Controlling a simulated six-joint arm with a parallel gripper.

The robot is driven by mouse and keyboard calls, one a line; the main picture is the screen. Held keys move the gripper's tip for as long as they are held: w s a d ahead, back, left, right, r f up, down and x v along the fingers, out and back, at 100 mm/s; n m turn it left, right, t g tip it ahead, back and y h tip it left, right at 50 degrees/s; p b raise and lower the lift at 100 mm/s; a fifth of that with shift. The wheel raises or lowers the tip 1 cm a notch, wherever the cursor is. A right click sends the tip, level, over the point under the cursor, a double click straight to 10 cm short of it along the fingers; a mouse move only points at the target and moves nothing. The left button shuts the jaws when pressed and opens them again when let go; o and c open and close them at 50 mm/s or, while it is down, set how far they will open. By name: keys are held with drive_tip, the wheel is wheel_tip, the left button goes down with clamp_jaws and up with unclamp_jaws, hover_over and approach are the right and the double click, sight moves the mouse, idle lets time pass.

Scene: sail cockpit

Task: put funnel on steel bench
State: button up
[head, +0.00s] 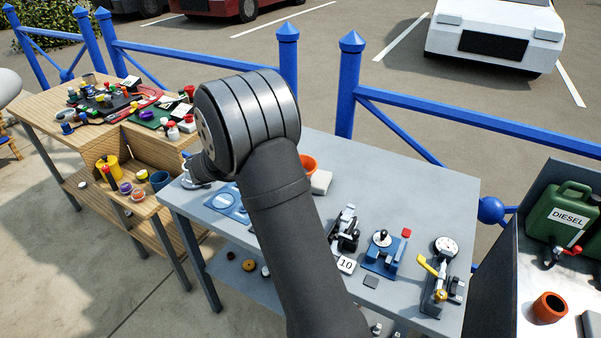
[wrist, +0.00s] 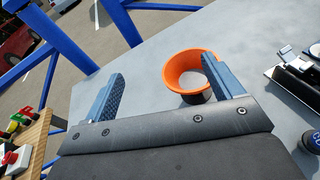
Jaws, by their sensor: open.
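An orange, wide-mouthed, funnel-like vessel (wrist: 176,72) stands on the grey bench (wrist: 140,58) in the wrist view. It has a dark lower part, and something grey shows inside its mouth. In the head view only part of the orange vessel (head: 309,163) shows, behind my arm. In the head view the gripper is mostly hidden behind my wrist, over the left end of the grey bench (head: 420,185).
Clamps and small devices (head: 382,252) stand on the right half of the grey bench. A wooden bench (head: 40,108) full of small items is at left. A blue fence (head: 440,115) runs behind. A diesel can (head: 562,215) and an orange-brown cup (head: 549,308) are at right.

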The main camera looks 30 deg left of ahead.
drive_tip(key=s+a+f+m+g+h, duration=0.1)
drive_tip(key=a+f, duration=0.1)
drive_tip(key=f, duration=0.1)
drive_tip(key=s+a+f+m+g+h, duration=0.1)
drive_tip(key=s+a+f+g+h, duration=0.1)
drive_tip(key=f, duration=0.1)
drive_tip(key=s+a+f+m+g+h, duration=0.1)
drive_tip(key=s+a+f+m+g, duration=0.1)
drive_tip(key=shift+a+f+h, duration=0.15)
drive_tip(key=shift+f+h, duration=0.15)
drive_tip(key=shift+f, duration=0.1)
drive_tip(key=x, duration=1.2)
drive_tip(key=shift+d+r+x, duration=0.15)
drive_tip(key=shift+x, duration=1.25)
drive_tip(key=shift+d+r+x, duration=0.15)
drive_tip(key=shift+x, duration=1.2)
drive_tip(key=shift+s, duration=0.15)
drive_tip(key=c, duration=1.2)
